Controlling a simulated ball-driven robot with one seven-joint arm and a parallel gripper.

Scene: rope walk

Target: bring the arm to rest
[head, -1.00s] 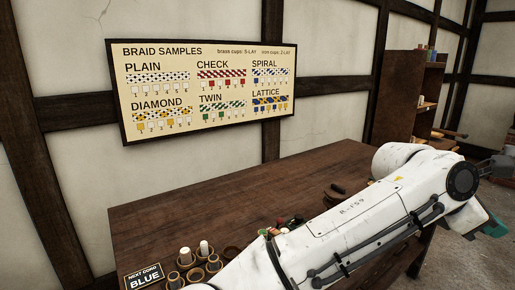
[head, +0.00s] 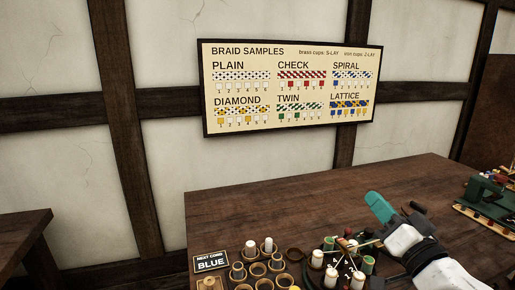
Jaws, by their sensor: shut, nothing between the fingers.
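My gripper (head: 381,207) shows in the head view above the dark wooden table (head: 330,196), with teal fingers that are shut and empty. It points up and to the left, apart from the table top. My white arm (head: 450,278) comes in from the lower right corner. Just left of and below the gripper stands a cluster of white and green bobbins (head: 330,277) around a dark braiding piece, partly cut off by the bottom edge.
Several round cups (head: 257,270), some with white bobbins, stand at the table's front left. A sign reading "NEXT CORD BLUE" (head: 211,262) is beside them. A green device (head: 490,205) sits at the right. A braid samples board (head: 290,88) hangs on the wall. The table's back middle is clear.

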